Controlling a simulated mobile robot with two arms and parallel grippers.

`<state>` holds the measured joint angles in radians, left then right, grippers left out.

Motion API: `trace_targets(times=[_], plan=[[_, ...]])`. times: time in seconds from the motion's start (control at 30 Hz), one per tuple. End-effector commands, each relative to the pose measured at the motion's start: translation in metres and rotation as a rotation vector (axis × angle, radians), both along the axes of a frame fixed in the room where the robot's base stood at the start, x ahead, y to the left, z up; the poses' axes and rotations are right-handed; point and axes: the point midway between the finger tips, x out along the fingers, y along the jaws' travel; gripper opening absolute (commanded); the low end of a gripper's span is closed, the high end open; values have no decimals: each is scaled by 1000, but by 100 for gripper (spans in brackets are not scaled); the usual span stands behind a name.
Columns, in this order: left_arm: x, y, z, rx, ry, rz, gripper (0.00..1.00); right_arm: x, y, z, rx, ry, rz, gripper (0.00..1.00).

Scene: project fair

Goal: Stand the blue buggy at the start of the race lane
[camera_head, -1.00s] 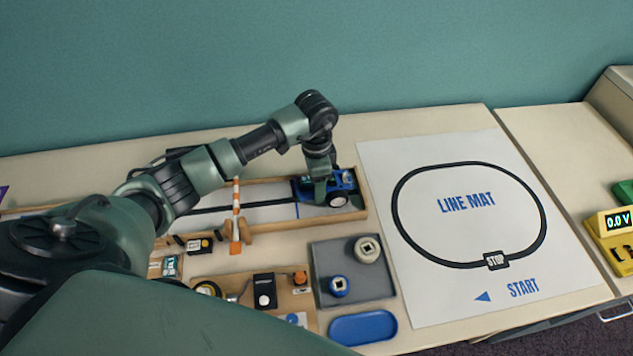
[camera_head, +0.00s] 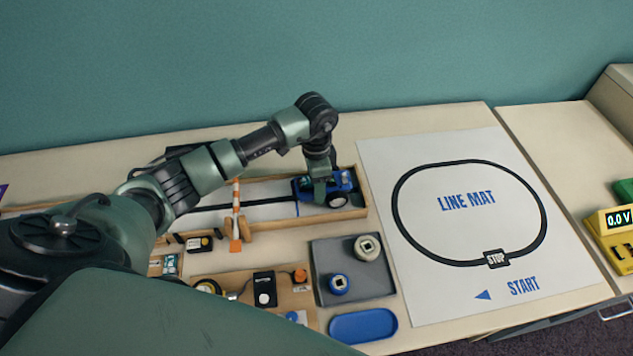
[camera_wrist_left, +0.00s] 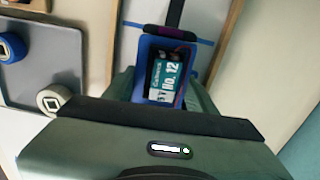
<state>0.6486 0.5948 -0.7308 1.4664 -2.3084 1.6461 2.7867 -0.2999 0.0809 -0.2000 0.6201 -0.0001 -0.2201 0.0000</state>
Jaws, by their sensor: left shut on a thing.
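The blue buggy (camera_head: 342,183) is at the right end of the wooden-walled race lane (camera_head: 267,191), by a thin blue line across the lane floor. It looks upright, with a dark wheel showing at its front. My left gripper (camera_head: 321,187) reaches down from above and is shut on the buggy. My right gripper is in neither view.
An orange-and-white striped post (camera_head: 236,211) stands at the lane. A grey tray (camera_head: 353,291) with two round pieces, a blue dish (camera_head: 362,326) and a parts board (camera_head: 240,292) lie in front. The line mat (camera_head: 470,215) is right, mostly clear.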

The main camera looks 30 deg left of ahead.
Motion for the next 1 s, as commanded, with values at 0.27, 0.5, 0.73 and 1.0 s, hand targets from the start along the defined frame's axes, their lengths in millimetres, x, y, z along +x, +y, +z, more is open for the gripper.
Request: trace_targets(times=[0.27,0.5,0.73,1.0], plan=[[1,0,0,-1,-2,0,27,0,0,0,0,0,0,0],[0,0,0,-1,-2,0,27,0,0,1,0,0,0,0],[1,0,-2,-1,-2,0,27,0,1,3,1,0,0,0],[0,0,-2,-1,-2,0,62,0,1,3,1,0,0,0]])
